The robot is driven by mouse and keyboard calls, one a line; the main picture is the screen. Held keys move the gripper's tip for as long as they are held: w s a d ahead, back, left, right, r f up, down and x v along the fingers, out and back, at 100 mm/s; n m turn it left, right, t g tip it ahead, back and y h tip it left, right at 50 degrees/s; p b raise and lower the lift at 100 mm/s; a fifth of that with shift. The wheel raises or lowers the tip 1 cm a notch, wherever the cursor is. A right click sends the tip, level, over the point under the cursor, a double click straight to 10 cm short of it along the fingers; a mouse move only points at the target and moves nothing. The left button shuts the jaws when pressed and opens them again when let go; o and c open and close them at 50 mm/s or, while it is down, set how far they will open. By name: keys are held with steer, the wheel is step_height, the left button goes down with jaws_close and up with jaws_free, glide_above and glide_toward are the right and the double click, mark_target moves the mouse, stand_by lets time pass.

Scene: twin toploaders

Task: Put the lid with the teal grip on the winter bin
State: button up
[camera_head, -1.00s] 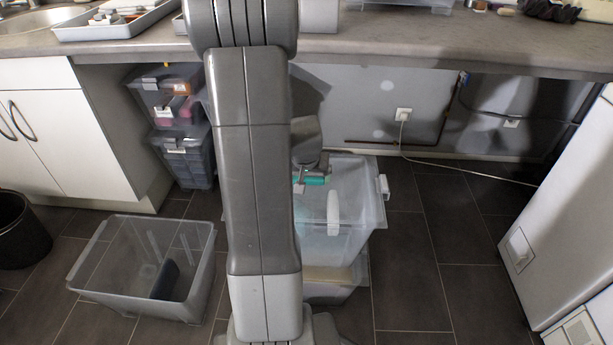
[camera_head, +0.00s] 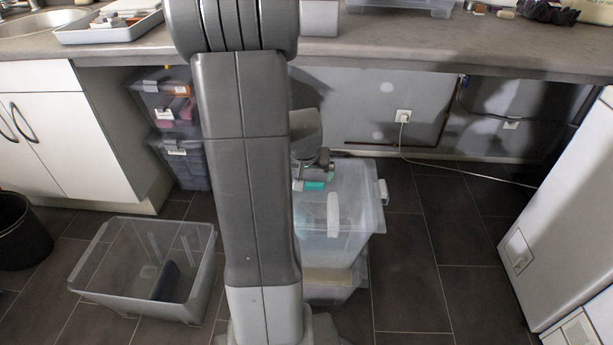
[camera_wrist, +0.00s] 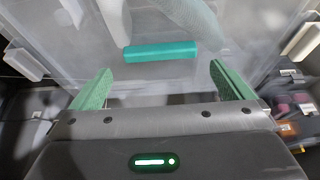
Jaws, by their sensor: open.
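The teal grip (camera_head: 314,185) shows on a clear lid (camera_head: 352,178) at the top of the clear bin stack under the counter, just right of my arm. In the wrist view the teal grip (camera_wrist: 160,51) lies ahead of my gripper (camera_wrist: 161,82), whose green-padded fingers are apart with nothing between them. The grip is beyond the fingertips. In the head view my gripper (camera_head: 318,162) is just above and behind the grip, partly hidden by my arm. No label reading winter is legible, so I cannot tell which bin is the winter bin.
An open clear bin (camera_head: 95,285) with a dark item inside stands on the floor at left. Dark-filled stacked bins (camera_head: 182,160) stand under the counter. A black bucket (camera_head: 20,235) is far left and a white cabinet (camera_head: 560,220) is right. The floor right of the stack is clear.

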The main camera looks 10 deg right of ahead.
mark_target(307, 183)
steer(key=d+p+v, duration=0.1)
steer(key=p+v, duration=0.1)
steer(key=v, duration=0.6)
steer(key=shift+s+a+r, duration=0.15)
steer(key=shift+a+r, duration=0.25)
steer(key=shift+a, duration=0.15)
steer(key=b+x, duration=0.4)
steer(key=x, duration=1)
steer(key=shift+f, duration=0.15)
steer(key=shift+r, duration=0.45)
steer(key=shift+s+f, duration=0.1)
steer(key=shift+f, duration=0.05)
